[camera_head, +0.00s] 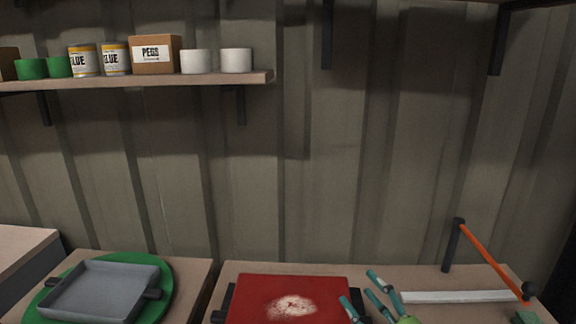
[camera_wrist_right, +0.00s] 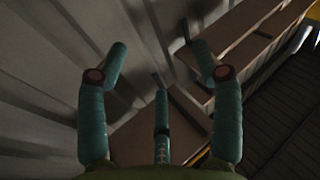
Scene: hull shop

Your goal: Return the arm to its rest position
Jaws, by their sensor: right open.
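My right gripper (camera_head: 366,297) shows at the bottom of the head view, right of centre, with teal fingers spread apart and nothing between them. It is in front of the right edge of a red board (camera_head: 252,290) that has a pale patch on it. In the right wrist view the fingers of the right gripper (camera_wrist_right: 162,72) are wide apart and empty, with the wall and wooden surfaces beyond. My left gripper is in neither view.
A grey tray (camera_head: 98,288) sits on a green round plate (camera_head: 164,290) at the left. A wall shelf (camera_head: 200,80) holds cans, cups and a PEGS box (camera_head: 155,56).

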